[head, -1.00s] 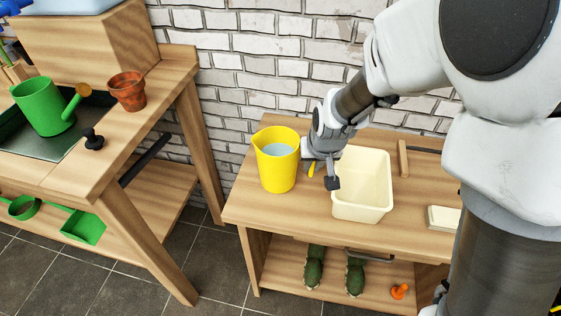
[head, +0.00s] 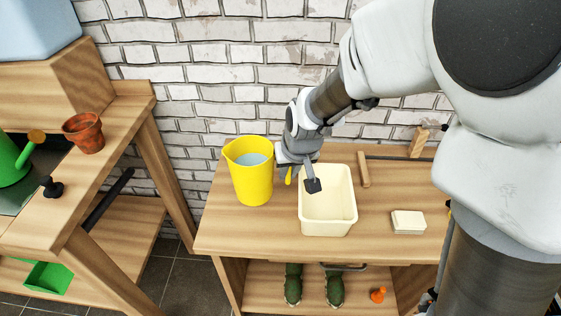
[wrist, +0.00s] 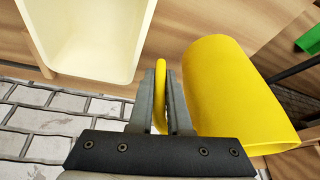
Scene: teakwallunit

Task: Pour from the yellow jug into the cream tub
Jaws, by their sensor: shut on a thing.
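The yellow jug (head: 252,186) is upright at the left of the wooden bench, with pale bluish liquid (head: 250,159) inside. My gripper (head: 300,182) is at the jug's right side, between it and the cream tub (head: 328,228). In the wrist view, my gripper (wrist: 163,92) is shut on the jug's yellow handle (wrist: 160,72), with the jug's body (wrist: 235,95) to the right. The cream tub stands just right of the jug and looks empty. Whether the jug's base touches the bench is unclear.
A pale block (head: 408,221) and a wooden bar (head: 363,169) lie right of the tub on the bench (head: 270,228). A taller table at left holds a terracotta pot (head: 84,133) and a green watering can (head: 12,160). A brick wall (head: 210,95) stands close behind.

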